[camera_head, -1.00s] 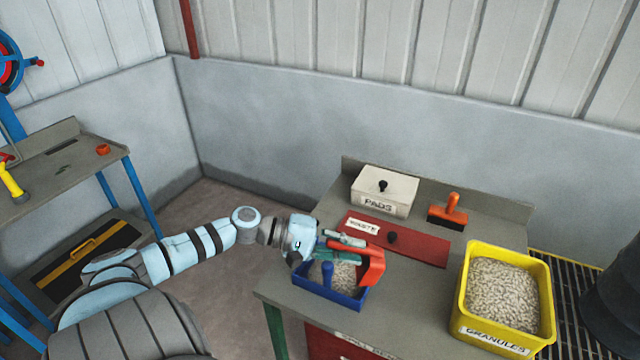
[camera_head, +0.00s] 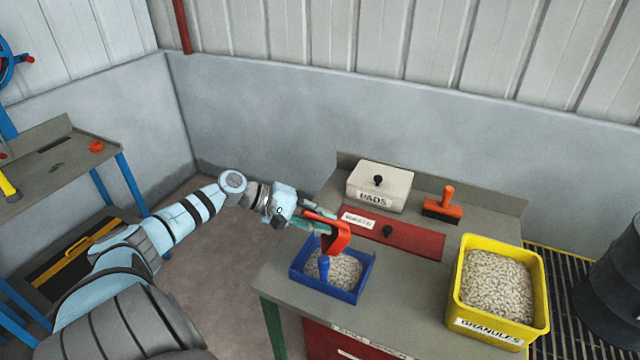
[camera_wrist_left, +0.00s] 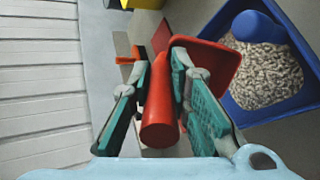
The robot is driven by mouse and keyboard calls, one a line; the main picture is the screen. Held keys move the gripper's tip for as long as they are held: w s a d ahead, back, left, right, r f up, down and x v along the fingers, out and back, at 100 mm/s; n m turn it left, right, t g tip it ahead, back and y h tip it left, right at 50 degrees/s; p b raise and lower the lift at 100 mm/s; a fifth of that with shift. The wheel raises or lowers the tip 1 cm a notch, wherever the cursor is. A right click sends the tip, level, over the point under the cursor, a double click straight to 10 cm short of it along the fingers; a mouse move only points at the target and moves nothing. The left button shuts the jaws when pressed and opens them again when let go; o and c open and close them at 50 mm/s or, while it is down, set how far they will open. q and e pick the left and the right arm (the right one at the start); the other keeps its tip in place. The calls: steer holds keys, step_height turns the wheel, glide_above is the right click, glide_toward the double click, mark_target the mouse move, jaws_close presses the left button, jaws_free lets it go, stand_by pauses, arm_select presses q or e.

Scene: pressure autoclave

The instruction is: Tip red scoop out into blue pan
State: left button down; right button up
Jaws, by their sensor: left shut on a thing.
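My left gripper (camera_head: 303,220) is shut on the handle of the red scoop (camera_head: 338,236). The scoop is held above the back edge of the blue pan, tilted on its side; no granules show in the part of it I can see. In the left wrist view the scoop's handle (camera_wrist_left: 160,112) lies between the two green-padded fingers. The pan also shows at the upper right of the left wrist view (camera_wrist_left: 303,108). My right gripper is not in view.
A yellow tub labelled GRANULES (camera_head: 490,332) stands at the bench's right, full of granules. A PADS box (camera_head: 378,188), a red lid panel (camera_head: 410,240) and an orange-handled brush (camera_head: 444,205) are behind the pan. Bare bench (camera_head: 400,290) lies between pan and tub.

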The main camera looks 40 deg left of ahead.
arm_select(q)
steer(key=w+d+r+g+y+p, duration=0.1)
steer(key=w+r+g+y+p, duration=0.1)
steer(key=r+p, duration=0.1)
steer(key=w+d+r+g+y+p, duration=0.1)
steer(key=shift+d+r+p, duration=0.15)
steer(key=shift+d+p, duration=0.15)
steer(key=w+d+g+y+p, duration=0.3)
steer(key=w+d+g+y, duration=0.1)
steer(key=g+y, duration=0.1)
steer(key=shift+w+g, duration=0.35)
steer(key=shift+g, duration=0.45)
steer(key=shift+s+a+r, duration=0.1)
steer(key=shift+r, duration=0.1)
